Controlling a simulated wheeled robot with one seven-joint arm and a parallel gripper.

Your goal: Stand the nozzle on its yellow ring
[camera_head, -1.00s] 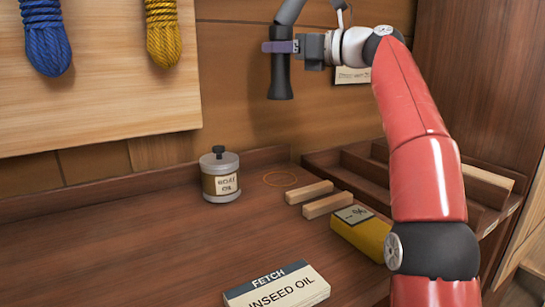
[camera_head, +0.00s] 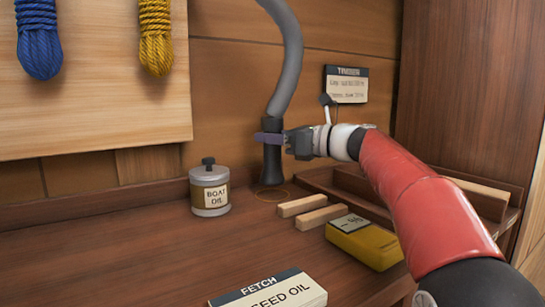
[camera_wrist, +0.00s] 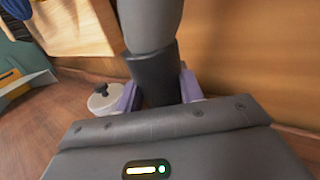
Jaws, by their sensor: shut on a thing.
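The nozzle (camera_head: 272,168) is a black tube with a flared foot, on the end of a grey hose (camera_head: 288,70). It hangs upright, foot down. My gripper (camera_head: 268,138) has purple fingers shut around its upper part; the wrist view shows a finger on either side of the nozzle (camera_wrist: 154,78). The thin yellow ring (camera_head: 271,197) is marked on the bench top near the back edge. The nozzle's foot appears right over the ring's far part. I cannot tell whether it touches the bench. The ring is hidden in the wrist view.
A boat oil tin (camera_head: 210,190) stands left of the ring. Two wooden blocks (camera_head: 312,211) and a yellow meter (camera_head: 363,242) lie to its right. A wooden tray (camera_head: 345,187) is behind them. A fetch card (camera_head: 270,292) is at the front. The left bench top is clear.

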